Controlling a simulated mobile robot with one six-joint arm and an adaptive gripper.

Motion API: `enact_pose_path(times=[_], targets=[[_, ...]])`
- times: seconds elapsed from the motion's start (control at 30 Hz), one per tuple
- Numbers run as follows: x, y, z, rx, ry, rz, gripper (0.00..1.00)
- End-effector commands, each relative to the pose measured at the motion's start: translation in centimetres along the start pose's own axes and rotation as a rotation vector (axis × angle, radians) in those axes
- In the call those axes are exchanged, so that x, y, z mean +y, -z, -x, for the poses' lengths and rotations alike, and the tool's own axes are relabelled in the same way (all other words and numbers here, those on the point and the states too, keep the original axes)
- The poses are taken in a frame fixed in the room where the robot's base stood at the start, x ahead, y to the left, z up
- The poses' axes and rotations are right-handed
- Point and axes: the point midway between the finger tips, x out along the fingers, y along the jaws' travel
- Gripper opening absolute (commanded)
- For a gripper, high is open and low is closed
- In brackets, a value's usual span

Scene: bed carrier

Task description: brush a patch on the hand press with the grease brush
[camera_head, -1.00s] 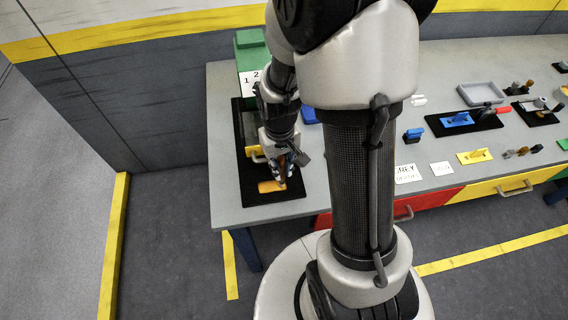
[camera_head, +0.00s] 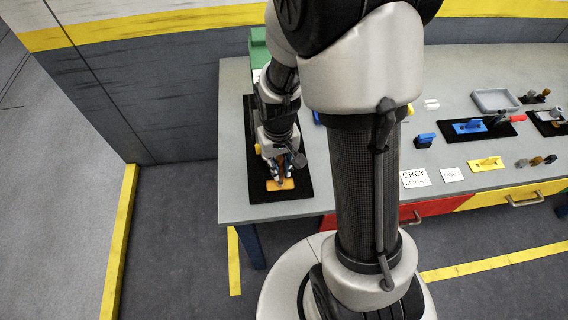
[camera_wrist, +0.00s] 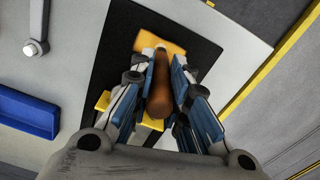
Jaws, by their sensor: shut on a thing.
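My gripper (camera_head: 284,172) is shut on the grease brush, whose brown rounded handle (camera_wrist: 161,92) lies between the blue-sided fingers in the wrist view. The brush's pale tip (camera_wrist: 161,48) points at an orange patch (camera_wrist: 150,28). The patch (camera_head: 280,184) lies on a black plate (camera_head: 262,195) near the table's front left corner. The tip appears over the patch's near edge; I cannot tell whether it touches. A yellow part (camera_wrist: 103,101) shows beside the fingers. My arm hides much of the plate, and I cannot make out the hand press clearly.
The grey table (camera_head: 235,205) extends right, with a blue piece (camera_head: 425,140), a yellow piece (camera_head: 487,163), a grey tray (camera_head: 495,101) and white labels (camera_head: 415,178). A green block (camera_head: 259,50) stands behind. A blue bin (camera_wrist: 28,112) lies left in the wrist view.

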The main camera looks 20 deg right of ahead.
Motion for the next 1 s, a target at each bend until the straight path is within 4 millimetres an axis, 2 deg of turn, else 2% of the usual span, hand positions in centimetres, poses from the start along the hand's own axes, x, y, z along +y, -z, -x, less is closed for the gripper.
enact_pose_path(times=[0.33, 0.73, 1.0], targets=[[-0.1, 0.0, 0.0, 0.0, 0.0, 0.0, 0.0], [-1.8, 0.4, 0.0, 0.001, 0.0, 0.001, 0.0], [-1.9, 0.5, 0.0, 0.0, 0.0, -0.001, 0.0]])
